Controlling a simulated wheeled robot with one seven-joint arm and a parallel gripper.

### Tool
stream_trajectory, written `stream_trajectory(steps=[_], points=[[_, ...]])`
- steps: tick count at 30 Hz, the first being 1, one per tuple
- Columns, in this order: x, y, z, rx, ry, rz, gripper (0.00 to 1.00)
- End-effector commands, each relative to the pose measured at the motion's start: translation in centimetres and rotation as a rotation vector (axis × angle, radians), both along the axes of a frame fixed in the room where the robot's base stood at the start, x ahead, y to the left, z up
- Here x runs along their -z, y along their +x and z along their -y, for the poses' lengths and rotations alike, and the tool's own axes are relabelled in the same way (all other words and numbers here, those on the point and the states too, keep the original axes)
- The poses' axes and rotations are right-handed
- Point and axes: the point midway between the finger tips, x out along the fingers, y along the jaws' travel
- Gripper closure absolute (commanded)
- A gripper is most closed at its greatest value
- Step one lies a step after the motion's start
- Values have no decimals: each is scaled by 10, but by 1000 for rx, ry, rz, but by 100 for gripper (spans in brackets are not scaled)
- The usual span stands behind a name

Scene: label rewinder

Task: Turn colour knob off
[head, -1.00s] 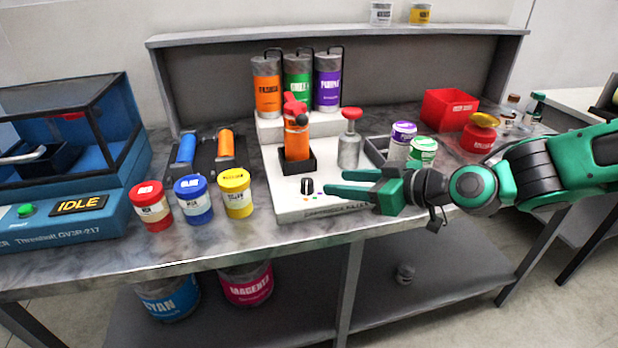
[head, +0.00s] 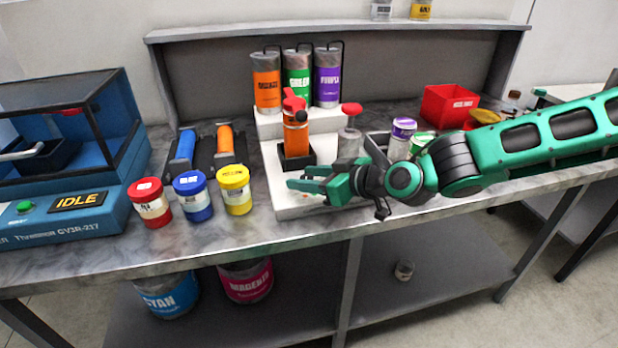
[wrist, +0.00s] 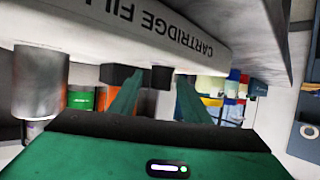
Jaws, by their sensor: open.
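The cartridge filler (head: 285,210) is a white-grey base on the bench, and its lettered front edge shows upside down in the wrist view (wrist: 150,30). A small black knob (wrist: 161,78) on its top surface appears between my two green fingers in the wrist view. In the head view the knob is hidden by my gripper. My gripper (head: 298,178) is open over the front of the base, with fingers pointing left. I cannot tell whether either finger touches the knob, nor which way the knob points.
An orange cartridge (head: 296,138) stands in a black holder behind my gripper. A red-topped grey press (head: 349,142) stands to the right. Red, blue and yellow jars (head: 235,190) stand to the left. Purple- and green-lidded jars (head: 402,138) stand near my wrist.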

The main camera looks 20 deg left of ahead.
Motion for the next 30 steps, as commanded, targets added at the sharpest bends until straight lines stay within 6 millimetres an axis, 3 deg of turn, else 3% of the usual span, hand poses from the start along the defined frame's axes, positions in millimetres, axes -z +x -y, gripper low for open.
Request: stream_trajectory(steps=[7,12,30], points=[[0,0,0,0,0,0,57],[0,0,0,0,0,0,97],[-1,1,1,107,-2,7,98]])
